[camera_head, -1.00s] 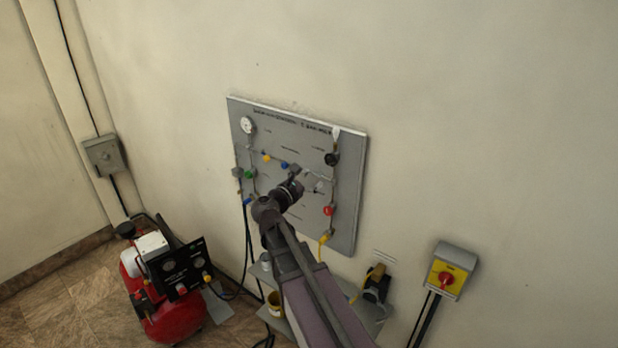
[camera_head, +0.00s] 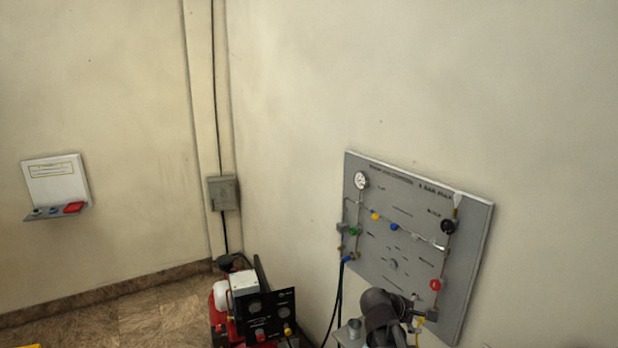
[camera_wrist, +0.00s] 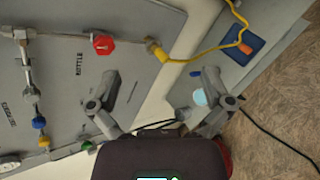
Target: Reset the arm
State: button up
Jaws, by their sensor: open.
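My arm shows at the bottom right of the head view, with my gripper (camera_head: 424,316) in front of the lower right part of the grey trainer panel (camera_head: 400,215). In the wrist view my gripper (camera_wrist: 162,82) is open, its two fingers spread wide with nothing between them. The panel (camera_wrist: 150,25) fills the upper left there, with a red knob (camera_wrist: 103,44) and a blue knob (camera_wrist: 39,122). The red knob also shows in the head view (camera_head: 435,285). A yellow hose (camera_wrist: 205,58) runs from a brass fitting. The tips look apart from the panel, though the gap is hard to judge.
A red compressor with a black gauge panel (camera_head: 271,313) stands on the floor left of the trainer panel. A grey wall box (camera_head: 223,193) has a cable. The wall above is clear.

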jog(key=s+a+f+m+g+y+b, duration=0.2)
jog(key=s+a+f+m+y+b, duration=0.3)
jog(key=f, duration=0.5)
jog(key=s+a+f+m+g+y+b, duration=0.2)
jog(key=s+a+f+m+y+b, duration=0.3)
jog(key=f, duration=0.5)
jog(key=s+a+m+b, duration=0.1)
jog(key=a, duration=0.1)
jog(key=shift+s+a+f+g, duration=0.2)
jog(key=shift+s+a+g, duration=0.1)
jog(key=shift+s+a, duration=0.1)
